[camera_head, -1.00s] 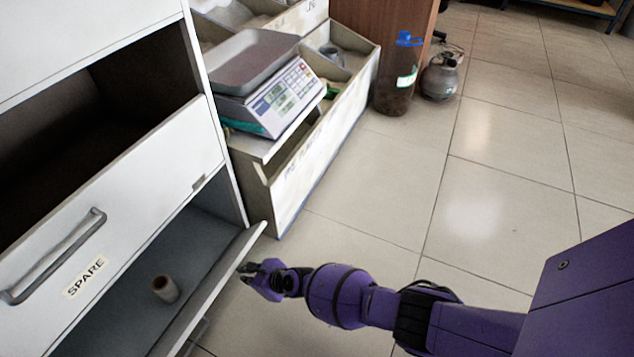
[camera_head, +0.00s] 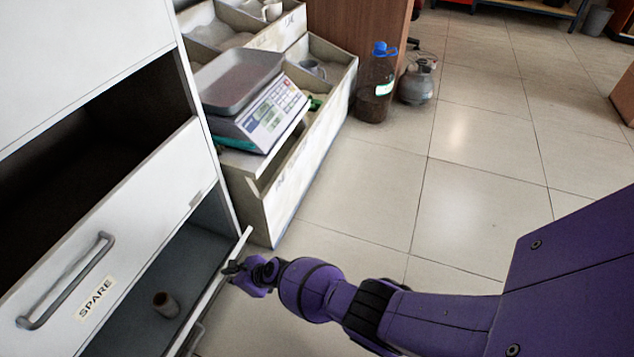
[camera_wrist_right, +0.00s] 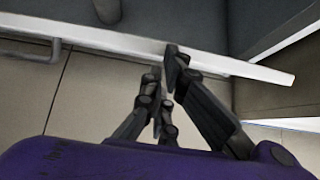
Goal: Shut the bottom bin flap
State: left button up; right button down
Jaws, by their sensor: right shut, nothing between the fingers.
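The bottom bin flap (camera_head: 208,298) is at the lower left of the head view, below the flap labelled SPARE. It is partly open, leaning outward, with a gap above it into the bin. In the right wrist view its pale edge (camera_wrist_right: 100,38) runs across the top. My right gripper (camera_head: 233,268) is shut and empty, at the outer side of the flap near its far end. Its fingertips (camera_wrist_right: 163,68) reach the flap's edge in the wrist view; firm contact is hard to tell. My left gripper is not in view.
A small brown roll (camera_head: 166,304) lies inside the bottom bin. The SPARE flap (camera_head: 120,235) above has a grey handle. A scale (camera_head: 255,105) rests on open bins (camera_head: 310,150) beside the cabinet.

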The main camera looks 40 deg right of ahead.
jog(key=w+a+r, duration=0.2)
jog(key=w, duration=0.2)
jog(key=shift+w+a+r, duration=0.1)
jog(key=shift+a+r, duration=0.3)
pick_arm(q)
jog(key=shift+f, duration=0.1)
pick_arm(e)
jog(key=shift+w+a+r, duration=0.2)
jog(key=shift+w+a, duration=0.1)
jog(key=shift+w, duration=0.2)
jog(key=shift+w+a+r, duration=0.15)
jog(key=shift+w+a, duration=0.15)
jog(key=shift+w, duration=0.2)
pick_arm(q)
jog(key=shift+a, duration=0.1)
pick_arm(e)
jog(key=shift+s, duration=0.1)
